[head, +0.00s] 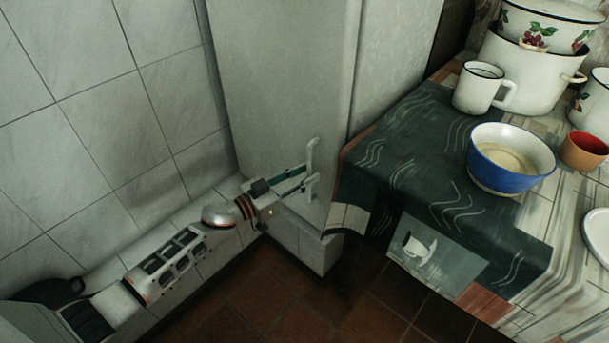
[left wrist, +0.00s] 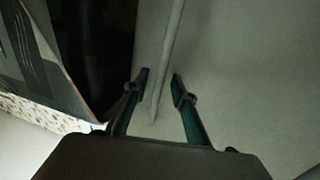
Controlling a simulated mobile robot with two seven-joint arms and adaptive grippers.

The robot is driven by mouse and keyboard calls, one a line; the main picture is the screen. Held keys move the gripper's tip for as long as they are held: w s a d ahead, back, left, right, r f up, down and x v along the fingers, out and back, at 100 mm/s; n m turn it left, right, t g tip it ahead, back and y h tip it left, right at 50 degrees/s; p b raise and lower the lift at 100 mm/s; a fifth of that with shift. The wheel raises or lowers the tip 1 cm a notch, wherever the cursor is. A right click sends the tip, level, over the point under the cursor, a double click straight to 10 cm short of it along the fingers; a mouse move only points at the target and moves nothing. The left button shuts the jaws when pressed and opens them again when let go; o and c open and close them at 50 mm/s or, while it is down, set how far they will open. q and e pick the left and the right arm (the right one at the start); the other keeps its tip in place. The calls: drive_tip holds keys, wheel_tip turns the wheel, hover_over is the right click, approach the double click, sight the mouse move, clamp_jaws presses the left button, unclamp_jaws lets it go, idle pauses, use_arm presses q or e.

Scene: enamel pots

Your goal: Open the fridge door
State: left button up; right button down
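The fridge (head: 285,70) is a tall pale grey cabinet in the upper middle of the head view, and its door looks closed. A narrow light upright piece that looks like its handle (head: 312,155) shows at the fingertips of my left gripper (head: 308,178). In the left wrist view, my left gripper (left wrist: 160,82) is open, with its two dark green fingers apart. A thin grey bar (left wrist: 170,45), apparently the handle, runs down between the fingertips. I cannot tell whether either finger touches it. My right gripper is not in view.
A table with a dark patterned cloth (head: 400,150) stands close to the right of the fridge. It bears a white mug (head: 480,88), a blue bowl (head: 508,165), an orange cup (head: 583,150) and enamel pots (head: 525,75). A tiled wall (head: 100,100) is at left. Brown floor tiles (head: 260,300) are clear in front.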

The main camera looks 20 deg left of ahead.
use_arm(q)
clamp_jaws()
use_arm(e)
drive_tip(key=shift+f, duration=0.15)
